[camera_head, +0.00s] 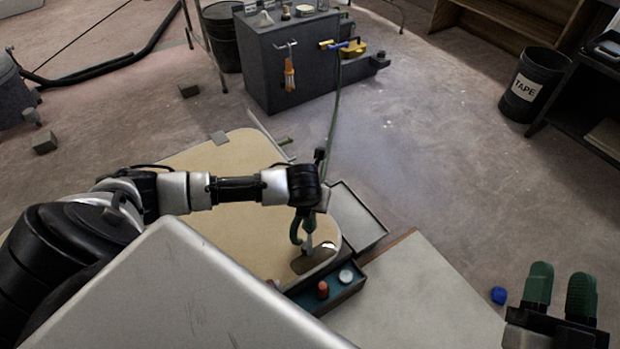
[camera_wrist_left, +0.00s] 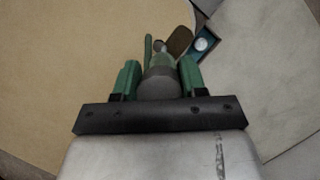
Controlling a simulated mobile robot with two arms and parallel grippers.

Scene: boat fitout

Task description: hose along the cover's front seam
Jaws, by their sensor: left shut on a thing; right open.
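My left gripper (camera_head: 305,228) is above the front right corner of a tan, rounded panel (camera_head: 245,150), which I take to be the cover. In the left wrist view its green fingers (camera_wrist_left: 160,78) are shut on the grey and pale green end of the hose (camera_wrist_left: 160,62). A thin green hose (camera_head: 336,105) runs from the grey cabinet down to behind my left wrist. The hose end points down toward a dark oval patch (camera_head: 318,257) at the panel's edge; contact cannot be told. I cannot make out the front seam. My right gripper (camera_head: 560,292) is open and empty at lower right.
A small teal tray (camera_head: 343,292) with a red-capped item and a white round item sits beside the panel's corner. A grey open tray (camera_head: 357,215) lies behind it. A pale board (camera_head: 420,295) extends right, with a blue lump (camera_head: 498,295) beyond. The grey cabinet (camera_head: 300,70) stands behind.

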